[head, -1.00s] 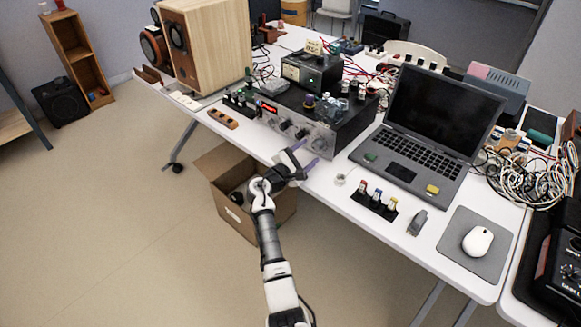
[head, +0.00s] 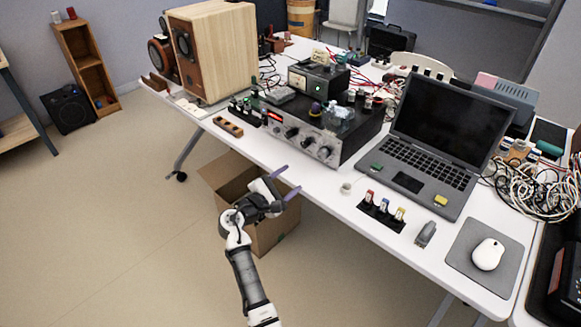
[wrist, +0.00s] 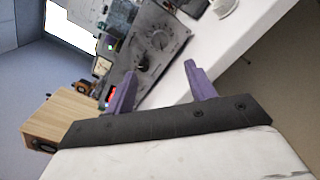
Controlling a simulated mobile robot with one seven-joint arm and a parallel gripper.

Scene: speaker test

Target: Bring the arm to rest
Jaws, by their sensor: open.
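My gripper (head: 288,181) is open with its purple fingers apart and nothing between them. In the head view it is near the front edge of the white table (head: 300,174), over the cardboard box (head: 277,231) on the floor. In the wrist view my gripper (wrist: 160,84) points toward the table edge and the front of the grey amplifier (wrist: 150,50). My arm reaches up from the bottom of the head view.
The table holds a wooden speaker (head: 222,52), a laptop (head: 440,135), a black holder with several coloured pieces (head: 381,213) and a mouse (head: 488,254) on a pad. Loose cables (head: 535,185) lie at the right. The floor (head: 110,220) at left is clear.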

